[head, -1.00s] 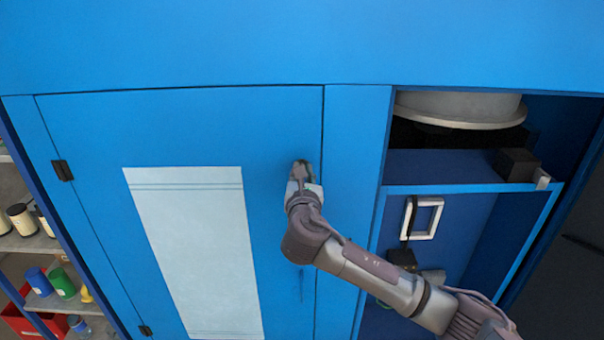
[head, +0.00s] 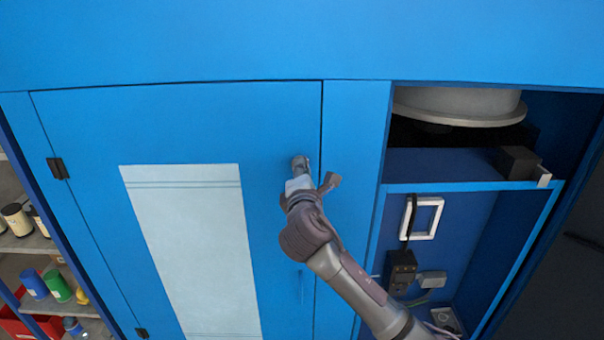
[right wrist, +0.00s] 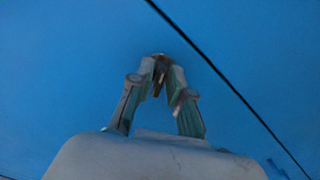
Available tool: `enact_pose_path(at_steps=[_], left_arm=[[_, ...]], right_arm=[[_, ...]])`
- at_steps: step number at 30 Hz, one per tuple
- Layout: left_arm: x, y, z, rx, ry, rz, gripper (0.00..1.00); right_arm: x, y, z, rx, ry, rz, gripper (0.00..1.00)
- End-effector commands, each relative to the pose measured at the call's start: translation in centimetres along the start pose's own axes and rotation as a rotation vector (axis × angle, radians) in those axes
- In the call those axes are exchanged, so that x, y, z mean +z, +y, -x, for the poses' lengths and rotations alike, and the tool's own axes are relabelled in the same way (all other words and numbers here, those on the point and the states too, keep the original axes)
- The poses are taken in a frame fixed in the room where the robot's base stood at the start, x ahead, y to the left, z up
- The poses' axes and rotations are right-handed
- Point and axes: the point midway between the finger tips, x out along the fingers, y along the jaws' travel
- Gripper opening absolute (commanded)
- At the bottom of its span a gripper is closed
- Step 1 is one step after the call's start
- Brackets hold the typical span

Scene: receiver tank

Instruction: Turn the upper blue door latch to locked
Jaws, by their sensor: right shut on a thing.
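The upper latch (head: 299,162) is a small grey piece near the right edge of the blue door (head: 270,130). My right gripper (head: 303,172) is at the latch, coming from below and in front. In the right wrist view the two fingers of my right gripper (right wrist: 160,74) converge on the small dark latch (right wrist: 160,68) and are shut on it. The fingers hide part of the latch, so its exact angle is hard to tell. My left gripper is not in view.
A pale panel (head: 190,250) is on the door, with dark hinges (head: 58,168) at its left edge. A small dark mark or lower latch (head: 302,285) shows below my gripper. An open bay (head: 470,215) with a white frame (head: 422,218) lies to the right.

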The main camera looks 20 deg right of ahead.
Motion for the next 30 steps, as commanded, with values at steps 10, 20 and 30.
enact_pose_path(at_steps=[10, 20, 30], left_arm=[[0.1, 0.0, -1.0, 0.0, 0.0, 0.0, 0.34], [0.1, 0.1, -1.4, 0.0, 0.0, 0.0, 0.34], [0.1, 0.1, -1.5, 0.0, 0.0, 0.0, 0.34]], right_arm=[[-0.1, -0.3, 0.0, -0.002, 0.001, -0.279, 0.0], [-0.1, -0.3, 0.0, -0.002, 0.0, -0.42, 0.0], [-0.1, -0.3, 0.0, -0.002, 0.0, -0.451, 0.0]])
